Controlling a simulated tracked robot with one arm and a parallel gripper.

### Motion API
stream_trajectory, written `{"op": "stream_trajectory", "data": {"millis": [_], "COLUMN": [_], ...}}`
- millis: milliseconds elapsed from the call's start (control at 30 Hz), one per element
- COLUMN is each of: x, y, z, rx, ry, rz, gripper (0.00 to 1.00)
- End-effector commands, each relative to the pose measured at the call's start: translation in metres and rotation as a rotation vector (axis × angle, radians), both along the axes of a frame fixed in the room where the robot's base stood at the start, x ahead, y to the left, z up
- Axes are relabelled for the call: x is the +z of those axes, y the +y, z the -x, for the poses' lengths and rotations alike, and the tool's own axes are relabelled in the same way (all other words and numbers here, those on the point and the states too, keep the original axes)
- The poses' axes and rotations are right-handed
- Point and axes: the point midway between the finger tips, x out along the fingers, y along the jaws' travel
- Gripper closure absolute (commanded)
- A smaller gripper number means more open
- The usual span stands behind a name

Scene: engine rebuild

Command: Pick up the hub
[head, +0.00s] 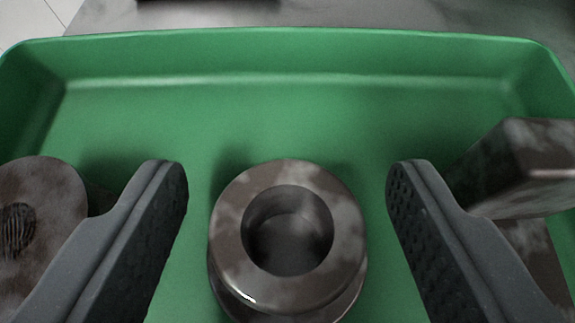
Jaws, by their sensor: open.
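The hub (234,243) is a brown-grey mottled metal ring with a wide round bore, standing upright in a green tray (300,55). My gripper (287,185) is open, with one dark ridged finger on each side of the hub. Green tray floor shows between the hub and both fingers, so neither finger appears to touch it. The hub's lower front is cut off by the bottom edge of the view.
A mottled metal part with a dark threaded hole (40,190) lies at the left, partly behind the left finger. A blocky metal part (525,165) stands at the right, close to the right finger. The tray floor behind the hub is clear.

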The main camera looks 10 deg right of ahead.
Motion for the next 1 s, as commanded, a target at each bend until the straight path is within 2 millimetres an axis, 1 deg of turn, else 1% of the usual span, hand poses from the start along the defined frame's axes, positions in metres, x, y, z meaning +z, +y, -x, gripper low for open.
{"op": "stream_trajectory", "data": {"millis": [100,267,300,367,400,500,833,1000], "x": [-0.002,-0.002,-0.002,-0.002,-0.002,-0.002,-0.001,0.01], "y": [-0.002,-0.002,-0.002,-0.002,-0.002,-0.002,-0.002,-0.002], "z": [-0.005,-0.005,-0.005,-0.005,-0.005,-0.005,-0.005,-0.005], "rx": [0.0,-0.001,-0.001,-0.001,-0.001,-0.001,-0.001,-0.002], "ry": [-0.002,-0.002,-0.002,-0.001,-0.001,-0.001,-0.001,-0.003], "rz": [0.002,0.001,0.0,0.0,0.0,0.0,0.0,-0.001], "gripper": [0.4,0.4,0.43,0.6,0.71,0.96,0.96,0.96]}}
